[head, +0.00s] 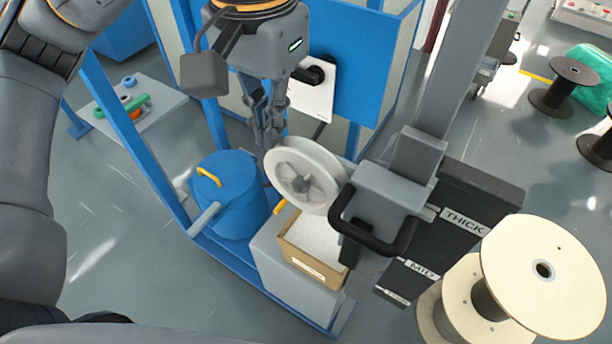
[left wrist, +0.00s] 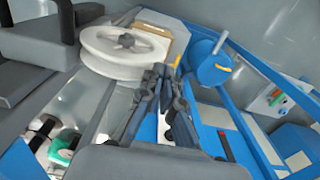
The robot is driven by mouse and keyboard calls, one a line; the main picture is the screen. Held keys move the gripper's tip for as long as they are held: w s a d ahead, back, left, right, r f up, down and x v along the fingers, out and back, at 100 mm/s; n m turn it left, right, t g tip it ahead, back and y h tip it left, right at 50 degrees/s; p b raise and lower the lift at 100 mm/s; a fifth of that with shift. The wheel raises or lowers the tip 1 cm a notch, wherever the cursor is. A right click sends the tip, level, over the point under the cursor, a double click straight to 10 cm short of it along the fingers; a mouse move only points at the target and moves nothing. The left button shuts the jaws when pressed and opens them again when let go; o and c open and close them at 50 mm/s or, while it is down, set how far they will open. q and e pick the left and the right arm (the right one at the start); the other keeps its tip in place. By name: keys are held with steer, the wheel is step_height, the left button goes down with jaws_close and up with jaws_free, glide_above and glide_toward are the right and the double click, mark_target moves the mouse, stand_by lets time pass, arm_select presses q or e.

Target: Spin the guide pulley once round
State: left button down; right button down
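The guide pulley (head: 327,193) is a white spoked wheel with a grey hub knob. It stands tilted in the middle of the head view and shows at the upper left of the left wrist view (left wrist: 110,66). My left gripper (head: 270,138) hangs just behind and left of the pulley's upper rim. In the left wrist view its fingertips (left wrist: 162,74) are close together with nothing visible between them, beside the pulley's rim. I cannot tell whether they touch the rim. My right gripper does not show.
A grey block with a black handle (head: 400,240) stands right of the pulley. A cardboard box (head: 312,264) sits below it, and a blue drum (head: 232,205) with a yellow handle is to the left. Blue frame posts and a white switch panel (head: 312,101) are behind. Wooden spools (head: 545,310) stand at right.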

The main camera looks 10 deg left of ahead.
arm_select(q)
steer(key=shift+a+f, duration=0.2)
steer(key=shift+f, duration=0.55)
steer(key=a+f+b, duration=0.1)
steer(key=w+a+f+b, duration=0.1)
steer(key=a+f+b, duration=0.1)
steer(key=f, duration=0.1)
steer(key=shift+w+a+b, duration=0.2)
steer(key=shift+w+b, duration=0.05)
steer(key=shift+b, duration=0.05)
steer(key=shift+s+d, duration=0.1)
step_height(320, 180, up, 8)
steer(key=p, duration=0.7)
